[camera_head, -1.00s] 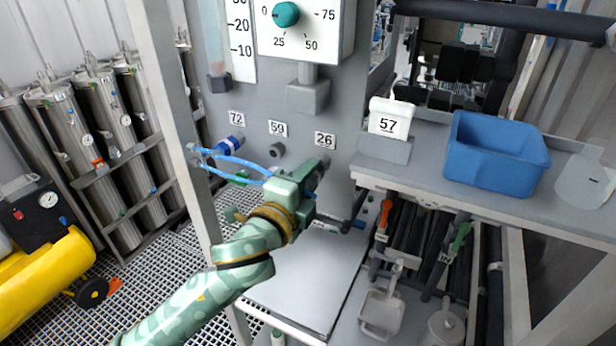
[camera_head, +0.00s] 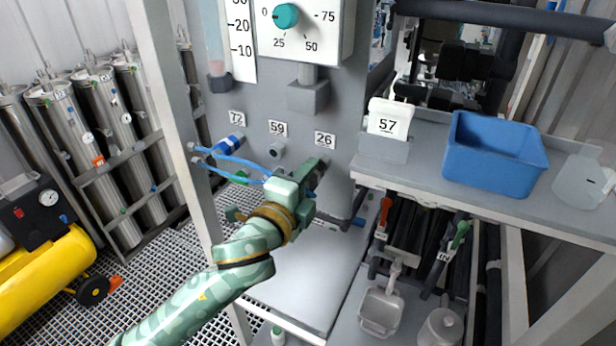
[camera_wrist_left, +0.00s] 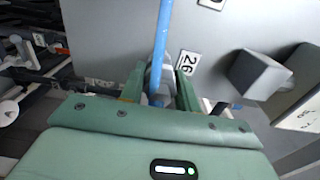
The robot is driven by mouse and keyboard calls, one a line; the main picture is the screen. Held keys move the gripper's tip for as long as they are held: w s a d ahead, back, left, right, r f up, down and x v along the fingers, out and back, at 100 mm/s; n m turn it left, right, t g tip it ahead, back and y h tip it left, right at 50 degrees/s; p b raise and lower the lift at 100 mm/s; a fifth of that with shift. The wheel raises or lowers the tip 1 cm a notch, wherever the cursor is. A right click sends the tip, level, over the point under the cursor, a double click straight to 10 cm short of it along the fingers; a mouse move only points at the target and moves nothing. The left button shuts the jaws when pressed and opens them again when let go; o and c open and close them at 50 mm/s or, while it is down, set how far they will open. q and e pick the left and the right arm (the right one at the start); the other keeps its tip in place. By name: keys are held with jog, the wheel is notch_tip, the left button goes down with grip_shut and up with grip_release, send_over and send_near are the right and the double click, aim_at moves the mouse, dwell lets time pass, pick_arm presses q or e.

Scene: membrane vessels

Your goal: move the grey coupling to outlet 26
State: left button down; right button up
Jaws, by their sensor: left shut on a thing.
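My left gripper (camera_head: 318,172) is at the grey panel, just below the label 26 (camera_head: 325,139). It is shut on the grey coupling (camera_wrist_left: 170,74), a small part of which shows between the green fingers in the left wrist view. The gripper (camera_wrist_left: 160,85) hides most of the coupling and outlet 26 in the head view, so I cannot tell whether they touch. A blue hose (camera_wrist_left: 163,40) runs to the gripper in the wrist view. My right gripper is not in view.
Outlet 59 (camera_head: 277,151) is a bare grey stub left of the gripper. A blue fitting (camera_head: 230,145) sits under label 72. A grey post (camera_head: 180,130) stands left.

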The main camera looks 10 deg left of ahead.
pick_arm(q)
jog(key=shift+w+d, duration=0.2)
jog(key=shift+w, duration=0.35)
jog(key=c, duration=0.9)
grip_release()
jog(key=p+v, duration=0.2)
jog(key=v, duration=1.4)
jog(key=shift+s, duration=0.2)
